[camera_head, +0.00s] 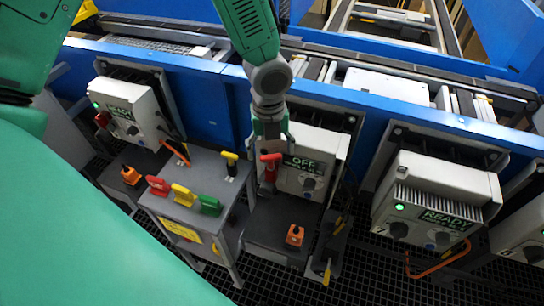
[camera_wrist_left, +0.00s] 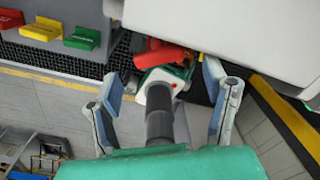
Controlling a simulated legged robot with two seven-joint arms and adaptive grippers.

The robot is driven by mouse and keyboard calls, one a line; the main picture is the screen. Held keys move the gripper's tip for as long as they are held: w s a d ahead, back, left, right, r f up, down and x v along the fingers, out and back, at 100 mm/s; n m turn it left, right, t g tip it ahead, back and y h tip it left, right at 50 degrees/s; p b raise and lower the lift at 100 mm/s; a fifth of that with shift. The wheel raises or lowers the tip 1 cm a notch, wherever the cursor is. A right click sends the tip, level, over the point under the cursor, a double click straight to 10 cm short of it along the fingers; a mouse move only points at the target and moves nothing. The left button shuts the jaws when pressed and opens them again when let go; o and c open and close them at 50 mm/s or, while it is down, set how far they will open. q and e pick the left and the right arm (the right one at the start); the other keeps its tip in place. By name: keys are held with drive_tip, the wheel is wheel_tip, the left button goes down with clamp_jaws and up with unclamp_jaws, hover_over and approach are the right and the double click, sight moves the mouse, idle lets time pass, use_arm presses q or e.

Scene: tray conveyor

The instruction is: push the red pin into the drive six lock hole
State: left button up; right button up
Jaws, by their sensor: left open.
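The red pin (camera_head: 269,168), with a wide red head, stands at the left side of the grey drive box whose display reads OFF (camera_head: 306,182). In the left wrist view the red pin (camera_wrist_left: 160,54) shows just beyond my fingertips, partly covered by gripper parts. My left gripper (camera_head: 270,134) reaches down from above, just over the pin's head. In the left wrist view its two fingers (camera_wrist_left: 162,75) are spread apart, with nothing held. The lock hole is hidden, and I cannot tell how deep the pin sits. My right gripper is not in view.
A grey stand (camera_head: 219,219) left of the drive carries red, yellow and green tags and a yellow pin (camera_head: 230,162). Drive boxes reading READY (camera_head: 128,105) flank it at left and right (camera_head: 437,190). A blue conveyor rail (camera_head: 225,98) runs behind.

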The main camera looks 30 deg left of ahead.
use_arm(q)
wheel_tip(320, 180, up, 8)
drive_tip(key=shift+a, duration=0.15)
drive_tip(key=shift+r, duration=0.1)
idle(0.4)
